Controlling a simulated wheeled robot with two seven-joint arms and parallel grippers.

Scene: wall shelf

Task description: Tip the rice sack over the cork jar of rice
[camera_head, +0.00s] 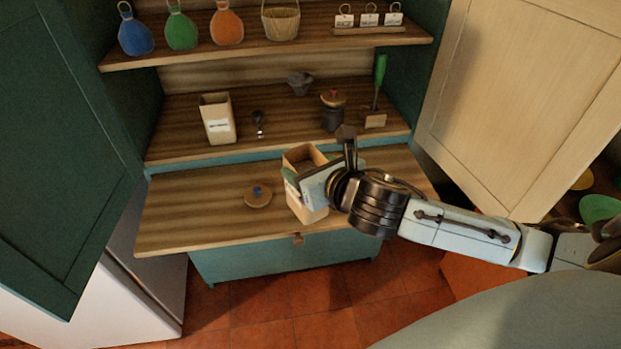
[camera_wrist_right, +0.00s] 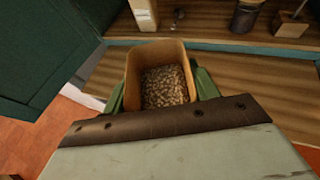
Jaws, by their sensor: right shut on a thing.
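My right gripper (camera_head: 312,184) is shut around a tan, open-topped sack (camera_head: 306,212), over the pull-out wooden board. In the right wrist view the green fingers (camera_wrist_right: 160,88) press its two sides, and the sack (camera_wrist_right: 155,55) holds brown grains or pellets. It looks about upright; I cannot tell if its base touches the board. Its label is hidden, so I cannot tell if this is the rice sack. A round wooden lid-like disc (camera_head: 258,196) with a dark knob lies left of it. A dark jar with a wooden lid (camera_head: 333,115) stands on the middle shelf. No jar visibly holds rice.
A cream labelled sack (camera_head: 218,122), a scoop (camera_head: 259,123), a grey mortar (camera_head: 300,84) and a green-handled tool (camera_head: 379,78) in a wooden block stand on the middle shelf. Open doors flank the cupboard. The board's left part (camera_head: 185,205) is clear.

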